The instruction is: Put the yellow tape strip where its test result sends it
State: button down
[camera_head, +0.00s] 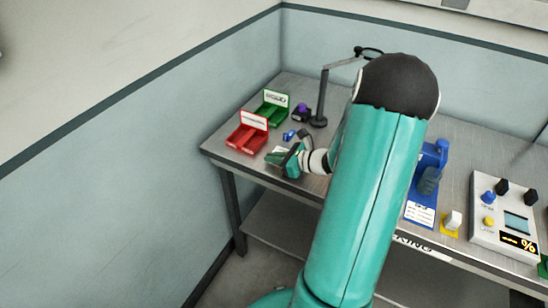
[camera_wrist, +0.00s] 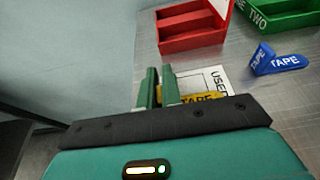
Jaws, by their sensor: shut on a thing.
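My gripper (camera_head: 288,160) is low over the left part of the bench, in front of the red bin (camera_head: 247,140). In the wrist view its green fingers (camera_wrist: 160,86) are shut on the yellow tape strip (camera_wrist: 205,96), which is lettered TAPE. The gripper body hides much of the strip. The red bin (camera_wrist: 192,43) stands beyond the fingers. The green bin (camera_head: 264,115), marked TWO in the wrist view (camera_wrist: 285,24), stands to its right. The test device (camera_head: 505,220) with a small screen is at the right of the bench.
A blue TAPE piece (camera_wrist: 276,63) lies near the green bin. A white card lettered USED (camera_wrist: 216,78) lies by the fingers. A purple-topped item (camera_head: 301,112) and a lamp stand (camera_head: 321,100) are behind. A blue holder (camera_head: 432,160) stands right of my arm.

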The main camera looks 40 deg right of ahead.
jog(key=shift+f, duration=0.15)
jog(key=c, duration=1.6)
grip_release()
